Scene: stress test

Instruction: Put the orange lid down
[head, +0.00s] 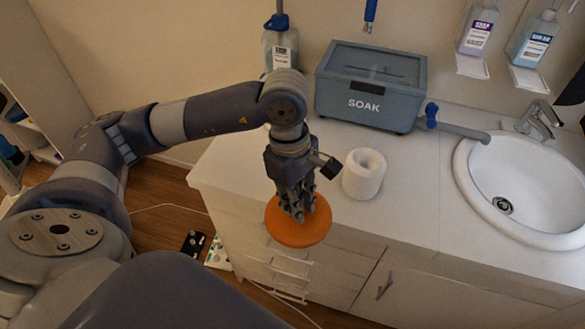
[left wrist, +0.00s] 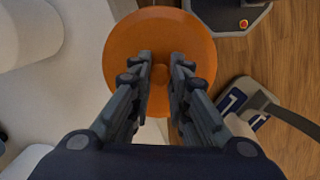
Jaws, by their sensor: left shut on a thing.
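The orange lid (head: 298,228) is a round disc with a small knob in its middle. My left gripper (head: 298,215) is shut on the lid from above, and its fingers hide much of the knob in the head view. In the head view the lid shows in front of the counter's front edge. In the left wrist view the lid (left wrist: 160,35) fills the upper middle, with its knob between the fingertips (left wrist: 160,73). Part of the lid shows over the counter and part over the wooden floor. My right gripper is not in view.
A white round container (head: 363,175) stands on the counter (head: 410,200) just right of the gripper. Behind are a grey SOAK box (head: 368,88) and a bottle (head: 281,47). A sink (head: 525,185) is at the right. Dark items (head: 193,243) lie on the floor.

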